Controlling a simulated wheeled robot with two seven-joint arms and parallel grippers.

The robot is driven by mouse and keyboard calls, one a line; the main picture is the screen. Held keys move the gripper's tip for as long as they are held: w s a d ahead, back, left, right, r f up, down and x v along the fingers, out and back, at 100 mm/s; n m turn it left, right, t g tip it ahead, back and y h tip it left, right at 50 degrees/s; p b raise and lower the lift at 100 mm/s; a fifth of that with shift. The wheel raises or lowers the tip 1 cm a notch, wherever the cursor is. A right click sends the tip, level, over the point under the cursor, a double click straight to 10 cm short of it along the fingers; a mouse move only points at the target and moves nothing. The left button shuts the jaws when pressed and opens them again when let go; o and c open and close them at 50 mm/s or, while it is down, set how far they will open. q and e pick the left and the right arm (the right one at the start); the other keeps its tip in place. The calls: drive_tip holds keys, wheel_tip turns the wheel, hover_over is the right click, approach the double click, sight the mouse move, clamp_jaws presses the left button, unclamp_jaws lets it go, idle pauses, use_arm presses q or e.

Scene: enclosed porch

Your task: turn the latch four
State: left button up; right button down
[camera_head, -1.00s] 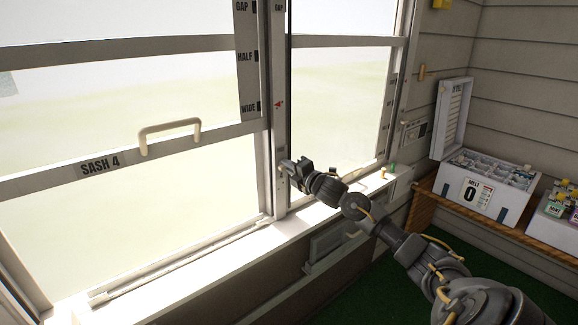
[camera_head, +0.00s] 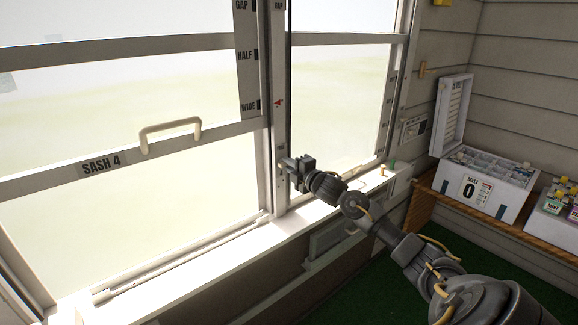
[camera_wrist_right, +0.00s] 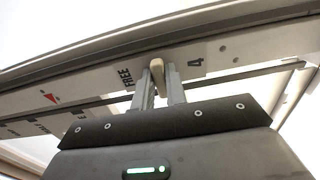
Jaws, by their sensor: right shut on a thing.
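My right gripper (camera_head: 287,168) reaches the window post between the two panes. In the right wrist view, the gripper (camera_wrist_right: 160,82) is shut on the cream latch (camera_wrist_right: 157,72), its fingers on either side of the knob. The latch sits on the post (camera_wrist_right: 88,80) between the word FREE and the number 4; in the head view the gripper hides it. A red arrow mark shows on the post farther left in the wrist view. The window marked SASH 4 (camera_head: 100,164) has a cream handle (camera_head: 170,134). My left gripper is not in view.
The white sill (camera_head: 200,262) runs below the windows, with small coloured pegs (camera_head: 388,165) at its right end. An open white case (camera_head: 487,185) stands on a wooden shelf (camera_head: 460,207) at the right. The post carries GAP, HALF and WIDE labels.

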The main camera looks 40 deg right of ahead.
drive_tip(key=c, duration=1.4)
unclamp_jaws()
drive_tip(key=shift+c, duration=0.2)
drive_tip(key=s+b, duration=0.3)
drive_tip(key=s, duration=0.8)
drive_tip(key=shift+w+a, duration=0.1)
